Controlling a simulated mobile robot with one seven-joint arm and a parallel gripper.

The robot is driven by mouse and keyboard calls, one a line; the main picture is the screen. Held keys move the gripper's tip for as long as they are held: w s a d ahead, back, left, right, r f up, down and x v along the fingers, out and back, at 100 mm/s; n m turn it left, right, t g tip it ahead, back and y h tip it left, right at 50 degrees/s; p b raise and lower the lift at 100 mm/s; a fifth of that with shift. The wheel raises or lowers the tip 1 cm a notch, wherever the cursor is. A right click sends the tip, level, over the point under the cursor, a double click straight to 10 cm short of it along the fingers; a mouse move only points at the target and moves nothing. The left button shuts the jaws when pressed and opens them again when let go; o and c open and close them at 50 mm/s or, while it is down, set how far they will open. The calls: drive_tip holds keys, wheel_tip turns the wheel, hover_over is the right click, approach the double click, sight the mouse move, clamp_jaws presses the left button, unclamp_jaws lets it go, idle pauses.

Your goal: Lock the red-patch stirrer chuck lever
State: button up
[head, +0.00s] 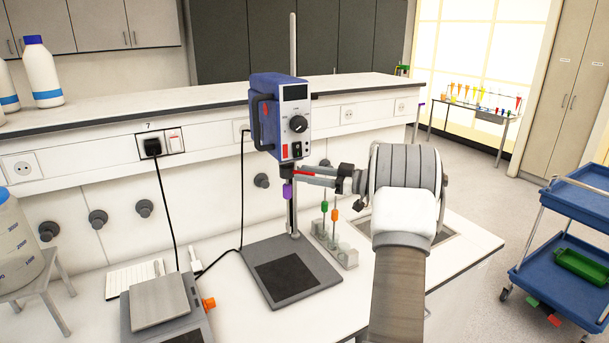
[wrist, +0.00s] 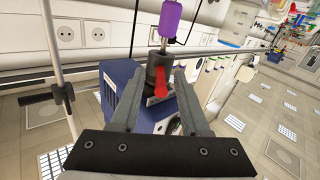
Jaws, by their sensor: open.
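The overhead stirrer (head: 278,95) has a blue body with a small red patch (head: 285,151) low on its front. Its dark chuck (wrist: 157,72) hangs below the body, with a purple piece (head: 288,191) under it; the purple piece also shows in the wrist view (wrist: 173,21). The red lever (wrist: 163,83) sticks out from the chuck's side. My gripper (head: 300,175) reaches in from the right at chuck height. In the wrist view, its open fingers (wrist: 156,92) are on either side of the lever and chuck. I cannot tell whether either finger touches the lever.
The stirrer's base plate (head: 290,270) stands on the white bench. A rack with green and orange-topped stirrers (head: 340,250) is right of the rod. A balance (head: 162,303) and cables are at the front left. A blue trolley (head: 565,215) stands at the right.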

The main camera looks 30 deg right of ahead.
drive_tip(key=b+v, duration=0.2)
drive_tip(key=v, duration=1.4)
drive_tip(key=shift+b, duration=0.4)
drive_tip(key=shift+s, duration=0.15)
